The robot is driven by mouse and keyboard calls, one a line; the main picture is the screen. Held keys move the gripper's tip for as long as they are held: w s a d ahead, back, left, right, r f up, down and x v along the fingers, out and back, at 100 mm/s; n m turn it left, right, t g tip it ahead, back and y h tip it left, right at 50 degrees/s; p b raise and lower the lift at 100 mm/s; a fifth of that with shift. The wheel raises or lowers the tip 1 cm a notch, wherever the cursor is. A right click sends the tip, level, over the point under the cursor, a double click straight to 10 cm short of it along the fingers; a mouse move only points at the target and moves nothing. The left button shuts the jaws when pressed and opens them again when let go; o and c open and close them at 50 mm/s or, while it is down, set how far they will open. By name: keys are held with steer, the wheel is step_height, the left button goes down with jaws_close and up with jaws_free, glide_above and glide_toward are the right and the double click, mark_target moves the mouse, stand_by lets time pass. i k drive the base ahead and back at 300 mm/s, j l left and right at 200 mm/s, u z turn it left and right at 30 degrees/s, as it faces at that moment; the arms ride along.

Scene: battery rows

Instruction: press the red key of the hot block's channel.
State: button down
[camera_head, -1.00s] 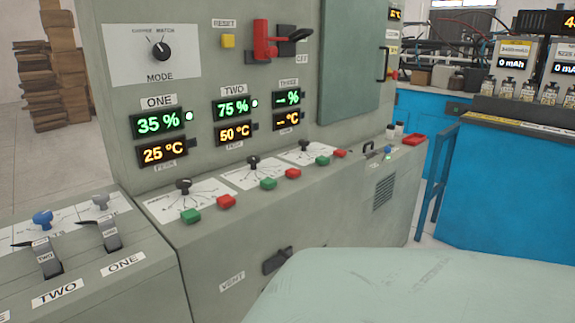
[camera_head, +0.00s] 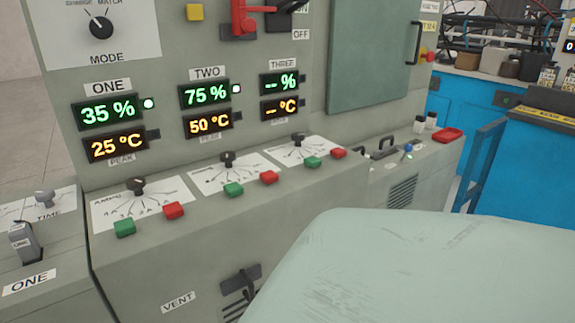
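The grey panel shows channel readouts. ONE (camera_head: 115,130) reads 35 % and 25 °C. TWO (camera_head: 207,109) reads 75 % and 50 °C, the higher of the two shown temperatures. THREE (camera_head: 282,97) shows only dashes. Green lamps are lit beside ONE and TWO. On the ledge below, each channel has a dial, a green key and a red key. The red keys are ONE's (camera_head: 173,210), TWO's (camera_head: 269,177) and THREE's (camera_head: 339,153). TWO's green key (camera_head: 233,189) is left of its red key. My gripper is not in view.
A pale green scuffed surface covers the lower right; I cannot tell what it is. Above are a MODE knob (camera_head: 101,27) and a red lever (camera_head: 240,20). A dark VENT handle (camera_head: 240,280) is on the front face. A red tray (camera_head: 447,135) lies at the ledge's right end.

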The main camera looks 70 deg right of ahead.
mark_target(268, 177)
steer(key=k+l, duration=0.15)
steer(key=l, duration=0.25)
steer(key=k+l, duration=0.1)
steer(key=l, duration=0.3)
steer(key=k+l, duration=0.15)
steer(key=l, duration=0.25)
